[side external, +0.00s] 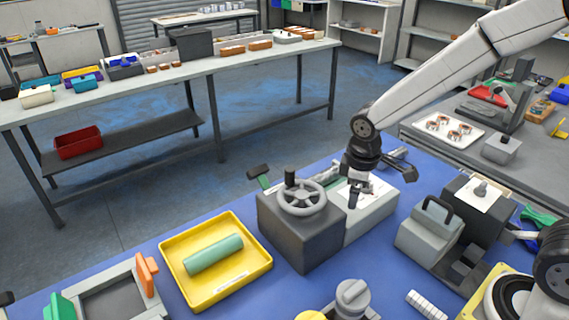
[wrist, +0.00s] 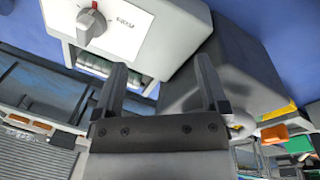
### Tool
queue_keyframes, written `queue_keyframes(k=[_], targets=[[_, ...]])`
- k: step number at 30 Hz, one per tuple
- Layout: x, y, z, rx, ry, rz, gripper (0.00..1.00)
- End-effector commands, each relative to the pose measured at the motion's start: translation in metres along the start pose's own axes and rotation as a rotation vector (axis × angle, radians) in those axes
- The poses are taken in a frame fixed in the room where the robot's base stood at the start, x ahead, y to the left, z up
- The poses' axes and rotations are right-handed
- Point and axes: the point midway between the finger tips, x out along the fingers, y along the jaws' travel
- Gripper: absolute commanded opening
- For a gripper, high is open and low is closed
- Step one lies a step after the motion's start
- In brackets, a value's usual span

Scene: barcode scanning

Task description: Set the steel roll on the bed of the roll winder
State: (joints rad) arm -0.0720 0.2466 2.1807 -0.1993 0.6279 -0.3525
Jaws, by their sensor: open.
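My gripper (side external: 355,200) is open and empty, pointing down close to the light grey box with a white top panel (side external: 372,212). In the wrist view, my gripper's two fingers (wrist: 160,68) stand wide apart with nothing between them. The grey machine with a handwheel (side external: 301,196), likely the roll winder, stands just left of my gripper. No part is plainly a steel roll. A teal-green roll (side external: 214,254) lies tilted in a yellow tray (side external: 264,271), and a small pale ribbed cylinder (side external: 427,304) lies at the front; I cannot tell which is meant.
A grey block with a black handle (side external: 430,226) stands to the right. A grey knobbed part (side external: 352,296) stands at the front. A frame with orange and green handles (side external: 112,292) is at front left. The blue bench top (side external: 388,264) is bare around centre right.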

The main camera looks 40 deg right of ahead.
Motion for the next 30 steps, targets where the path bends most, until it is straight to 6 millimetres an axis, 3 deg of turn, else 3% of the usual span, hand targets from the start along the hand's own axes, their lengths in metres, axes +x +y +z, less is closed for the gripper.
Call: queue_keyframes(k=[6, 13, 30], targets=[[0.000, -0.022, 0.039, 0.292, 0.083, -0.037, 0.94], [0.002, -0.040, 0.069, 0.530, 0.142, -0.062, 0.94], [0.003, -0.044, 0.077, 0.594, 0.156, -0.069, 0.94]])
